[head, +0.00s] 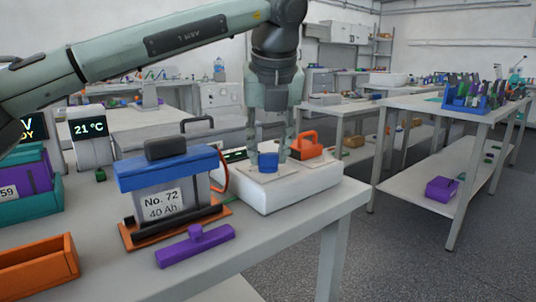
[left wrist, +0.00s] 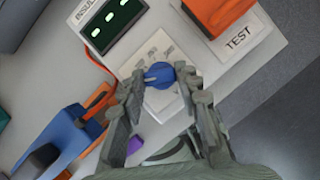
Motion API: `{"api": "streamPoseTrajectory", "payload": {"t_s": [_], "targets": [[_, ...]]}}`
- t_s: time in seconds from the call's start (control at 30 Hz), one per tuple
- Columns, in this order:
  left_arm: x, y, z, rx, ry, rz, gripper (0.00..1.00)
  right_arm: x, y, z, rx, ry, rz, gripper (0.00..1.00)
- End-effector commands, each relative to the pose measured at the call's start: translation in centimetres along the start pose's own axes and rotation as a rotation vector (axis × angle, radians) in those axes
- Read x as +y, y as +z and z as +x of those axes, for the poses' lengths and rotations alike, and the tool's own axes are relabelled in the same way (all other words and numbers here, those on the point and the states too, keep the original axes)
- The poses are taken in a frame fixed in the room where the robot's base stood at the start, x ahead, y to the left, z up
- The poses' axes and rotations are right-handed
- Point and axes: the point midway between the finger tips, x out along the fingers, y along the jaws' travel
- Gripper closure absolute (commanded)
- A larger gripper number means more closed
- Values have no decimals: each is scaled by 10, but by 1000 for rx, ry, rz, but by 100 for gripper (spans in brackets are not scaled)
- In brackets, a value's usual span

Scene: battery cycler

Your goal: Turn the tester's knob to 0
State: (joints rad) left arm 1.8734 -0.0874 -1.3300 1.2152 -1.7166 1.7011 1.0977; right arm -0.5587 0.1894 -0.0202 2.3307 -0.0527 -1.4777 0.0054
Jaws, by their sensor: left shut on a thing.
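The tester (head: 318,186) is a white box on the table, right of the battery. Its blue knob (head: 268,161) stands on a pale dial plate on top. My left gripper (head: 270,150) points straight down at it, fingers on either side, shut on the knob. In the left wrist view the blue knob (left wrist: 160,75) sits between the fingertips (left wrist: 158,84); its pointer faces left. Dial marks show around it, too small to read. A display with green digits (left wrist: 116,22) is beside the dial, also unreadable. My right gripper is not in view.
A battery marked No. 72, 40 Ah (head: 165,185) stands left of the tester, with a purple T-shaped piece (head: 195,246) in front. An orange bin (head: 38,265) is at front left.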

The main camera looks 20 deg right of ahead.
Motion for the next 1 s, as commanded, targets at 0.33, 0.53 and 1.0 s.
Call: {"api": "streamPoseTrajectory", "payload": {"t_s": [0.33, 0.53, 1.0], "targets": [[0, 0, -1, 1, 14, -36, 96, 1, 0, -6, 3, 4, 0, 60], [0, 0, -1, 0, 14, -36, 96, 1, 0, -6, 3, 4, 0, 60], [0, 0, 0, 0, 14, -34, 47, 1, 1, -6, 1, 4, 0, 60]]}}
